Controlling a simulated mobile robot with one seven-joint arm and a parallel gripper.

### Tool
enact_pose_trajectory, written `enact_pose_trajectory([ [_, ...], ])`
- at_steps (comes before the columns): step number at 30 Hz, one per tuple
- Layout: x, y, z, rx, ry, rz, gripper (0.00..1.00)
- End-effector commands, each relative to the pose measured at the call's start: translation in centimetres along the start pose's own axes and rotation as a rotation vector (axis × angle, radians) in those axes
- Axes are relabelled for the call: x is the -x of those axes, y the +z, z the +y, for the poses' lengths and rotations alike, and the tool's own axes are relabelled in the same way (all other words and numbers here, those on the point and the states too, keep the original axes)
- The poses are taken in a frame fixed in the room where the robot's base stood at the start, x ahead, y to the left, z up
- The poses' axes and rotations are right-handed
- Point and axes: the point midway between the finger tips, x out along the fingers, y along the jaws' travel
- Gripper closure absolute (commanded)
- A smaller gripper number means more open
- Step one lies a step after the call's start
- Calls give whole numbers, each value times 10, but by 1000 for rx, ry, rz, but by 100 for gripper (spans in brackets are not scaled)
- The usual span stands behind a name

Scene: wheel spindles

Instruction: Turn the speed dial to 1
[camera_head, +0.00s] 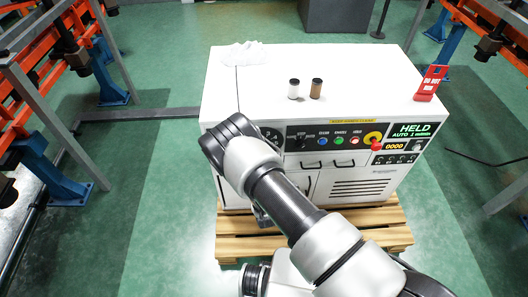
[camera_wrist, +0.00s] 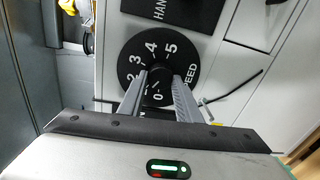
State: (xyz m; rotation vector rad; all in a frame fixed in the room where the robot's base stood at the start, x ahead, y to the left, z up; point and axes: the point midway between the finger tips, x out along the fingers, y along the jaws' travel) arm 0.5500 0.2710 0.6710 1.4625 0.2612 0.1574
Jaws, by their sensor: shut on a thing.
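The speed dial (camera_wrist: 141,50) is a round black plate with white numbers and the word SPEED, in the wrist view. The numbers 2, 3, 4 and 5 show on its upper and left side, and a 0 shows low between my fingers; I cannot make out the 1. My gripper (camera_wrist: 159,77) is shut on the dark knob (camera_wrist: 158,88) at the dial's middle, one grey finger on each side. I cannot tell for sure which number the knob points to.
The dial belongs to a white cabinet (camera_head: 240,100) on a wooden pallet (camera_head: 232,246). A green display (camera_head: 411,131) reads HELD, AUTO 1 m/min. Coloured buttons (camera_head: 339,140) and a red stop button (camera_head: 376,144) lie right of my arm. Two small jars (camera_head: 316,88) stand on top.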

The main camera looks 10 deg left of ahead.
Motion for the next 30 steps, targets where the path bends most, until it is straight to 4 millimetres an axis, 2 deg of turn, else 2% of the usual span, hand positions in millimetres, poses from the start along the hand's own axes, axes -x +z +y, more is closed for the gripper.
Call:
enact_pose_trajectory([
  [3,-2,0,3,-2,8,0,91],
  [4,-2,0,3,-2,8,0,66],
  [7,-2,0,3,-2,7,0,50],
  [16,0,0,1,-1,2,0,50],
  [20,10,0,1,-1,1,0,50],
  [23,27,0,1,0,-1,2,50],
  [30,87,0,0,1,-2,3,50],
])
